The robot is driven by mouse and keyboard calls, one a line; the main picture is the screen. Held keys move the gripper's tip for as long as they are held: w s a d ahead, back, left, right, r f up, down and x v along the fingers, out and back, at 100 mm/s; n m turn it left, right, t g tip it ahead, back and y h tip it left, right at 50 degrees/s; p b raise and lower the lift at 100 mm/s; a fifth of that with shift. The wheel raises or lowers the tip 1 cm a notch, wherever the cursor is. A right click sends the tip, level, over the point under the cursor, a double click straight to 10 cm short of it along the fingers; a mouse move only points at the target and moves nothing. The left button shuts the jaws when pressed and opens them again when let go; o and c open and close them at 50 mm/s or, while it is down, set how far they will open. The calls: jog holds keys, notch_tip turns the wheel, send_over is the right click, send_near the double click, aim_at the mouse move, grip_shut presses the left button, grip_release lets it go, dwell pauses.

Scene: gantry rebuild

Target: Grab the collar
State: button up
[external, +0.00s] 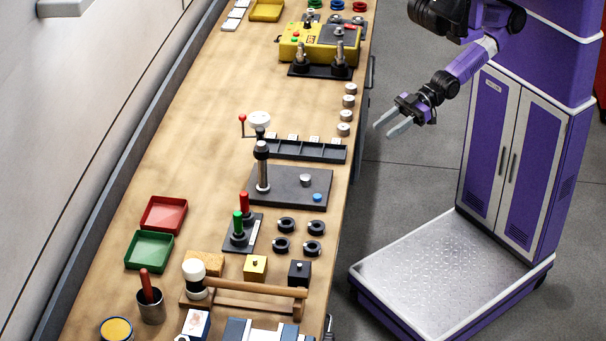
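Several small black ring-shaped pieces that look like collars lie on the workbench; one collar (287,224) is at the back left of the group. I cannot tell which of them the task means. My gripper (384,131) hangs beyond the right edge of the bench, over the floor side. Its two grey fingers are apart with nothing between them. It is well away from the black rings, above and to the right of them in the picture.
A dark plate with an upright post (262,168) stands behind the rings. Green and red handled tools (239,228) are left of them. Yellow (256,267) and black (299,272) blocks sit in front. Silver knobs (344,129) line the bench's right edge near my gripper.

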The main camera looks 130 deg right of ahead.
jog(key=o, duration=0.4)
